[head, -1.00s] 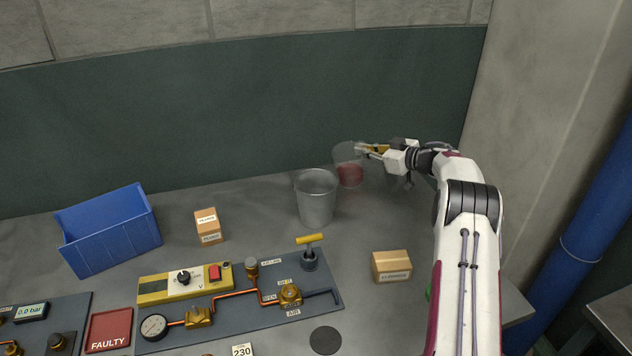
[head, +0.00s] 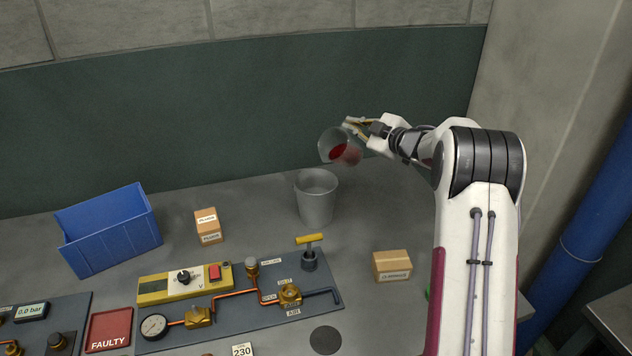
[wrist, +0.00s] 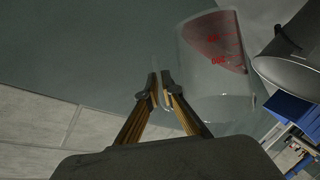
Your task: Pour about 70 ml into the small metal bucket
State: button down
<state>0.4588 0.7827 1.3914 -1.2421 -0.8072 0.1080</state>
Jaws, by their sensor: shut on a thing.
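A clear beaker (head: 335,146) holds red liquid and is tilted to the left in the head view. My gripper (head: 350,123) is shut on the beaker and holds it above and slightly right of the small metal bucket (head: 316,203). The bucket stands upright on the bench. In the wrist view the gripper (wrist: 160,90) grasps the beaker (wrist: 222,95); red graduation marks and red liquid show at its far end, and the bucket (wrist: 292,68) is beside it. No stream of liquid shows. The bucket's inside bottom is hard to make out.
A blue bin (head: 110,232) and a small carton (head: 208,226) stand left of the bucket. Another carton (head: 392,266) stands to the right. A panel (head: 235,305) with a gauge, valves and a yellow-handled part lies in front. The back wall is close behind.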

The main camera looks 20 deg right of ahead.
aim_at(348, 125)
jog(key=shift+s+a+r+n+t, duration=0.1)
jog(key=shift+s+a+n+t, duration=0.05)
jog(key=shift+a+n+t, duration=0.2)
jog(key=shift+s+a+r+n, duration=0.3)
jog(key=shift+a+r+n, duration=0.1)
jog(key=shift+r+n, duration=0.25)
jog(key=shift+a+r+h, duration=0.1)
jog(key=shift+r+h, duration=0.05)
jog(key=shift+h, duration=0.15)
jog(key=shift+s+a+n+t, duration=0.45)
jog(key=shift+a+n, duration=0.1)
jog(key=shift+n, duration=0.25)
dwell(2.1)
jog(key=shift+w, duration=0.1)
